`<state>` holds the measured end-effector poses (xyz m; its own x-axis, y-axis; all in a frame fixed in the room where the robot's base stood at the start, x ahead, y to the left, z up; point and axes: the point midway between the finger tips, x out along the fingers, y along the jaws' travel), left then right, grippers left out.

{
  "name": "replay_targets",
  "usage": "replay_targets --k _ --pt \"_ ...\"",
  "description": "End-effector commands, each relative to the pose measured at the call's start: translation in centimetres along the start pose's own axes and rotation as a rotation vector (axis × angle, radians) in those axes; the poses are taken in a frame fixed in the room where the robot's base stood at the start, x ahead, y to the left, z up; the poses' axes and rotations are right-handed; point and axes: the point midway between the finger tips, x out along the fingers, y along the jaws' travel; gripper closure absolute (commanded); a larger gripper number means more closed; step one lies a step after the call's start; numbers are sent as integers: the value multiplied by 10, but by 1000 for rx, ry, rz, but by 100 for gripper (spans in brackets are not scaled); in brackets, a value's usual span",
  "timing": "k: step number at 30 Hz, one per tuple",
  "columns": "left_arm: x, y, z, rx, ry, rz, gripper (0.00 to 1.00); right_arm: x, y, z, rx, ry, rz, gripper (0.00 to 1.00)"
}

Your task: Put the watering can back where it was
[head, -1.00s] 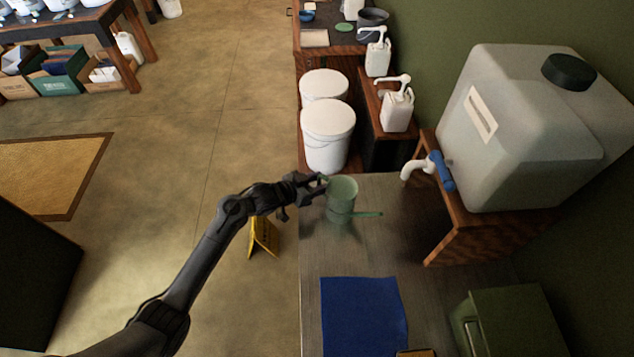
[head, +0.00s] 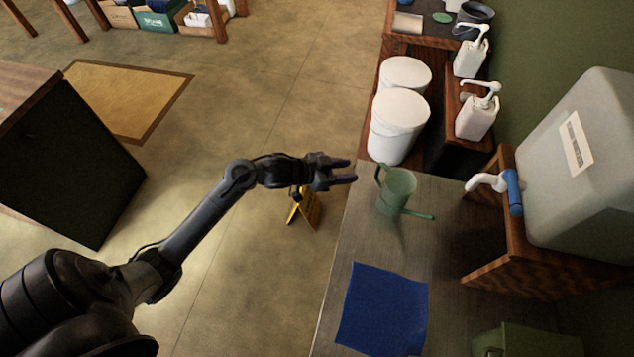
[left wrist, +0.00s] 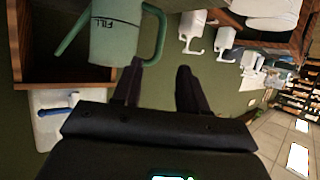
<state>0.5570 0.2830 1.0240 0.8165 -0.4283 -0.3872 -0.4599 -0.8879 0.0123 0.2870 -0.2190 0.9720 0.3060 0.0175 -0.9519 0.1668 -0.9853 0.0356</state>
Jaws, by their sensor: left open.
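The green watering can (head: 397,190) stands upright on the grey counter, near its far left edge. Its handle faces left toward my gripper and its spout points right. My left gripper (head: 354,172) is open and empty, just left of the handle and apart from it in the head view. In the left wrist view the watering can (left wrist: 115,35) shows the word FILL and a line, and its handle is close beyond the fingers (left wrist: 157,75). My right gripper is not in view.
A blue cloth (head: 383,310) lies on the counter (head: 455,235) in front of the can. A large tank (head: 585,170) with a blue-handled tap (head: 512,192) stands on a wooden stand at right. White buckets (head: 398,122) and pump bottles (head: 477,115) are behind. A yellow floor sign (head: 305,208) stands below my arm.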

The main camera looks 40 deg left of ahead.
Motion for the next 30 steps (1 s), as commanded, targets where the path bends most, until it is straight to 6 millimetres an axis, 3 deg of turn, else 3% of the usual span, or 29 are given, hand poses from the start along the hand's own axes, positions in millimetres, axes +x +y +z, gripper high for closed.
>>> replay_targets --k 5,8,11,15,21,25,30 --pt "-4 14 16 17 -57 -55 57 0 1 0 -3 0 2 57" --pt "-12 33 37 33 -145 -131 57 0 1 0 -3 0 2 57" --pt "-31 58 62 30 -270 -215 57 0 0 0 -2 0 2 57" --pt "-74 98 94 -21 -477 -291 57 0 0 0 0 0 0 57" --pt "-139 153 122 -135 -733 -289 57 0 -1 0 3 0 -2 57" --pt "-164 174 129 -186 -825 -263 57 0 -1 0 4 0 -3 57" --pt "-174 182 131 -207 -861 -250 57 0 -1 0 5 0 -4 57"
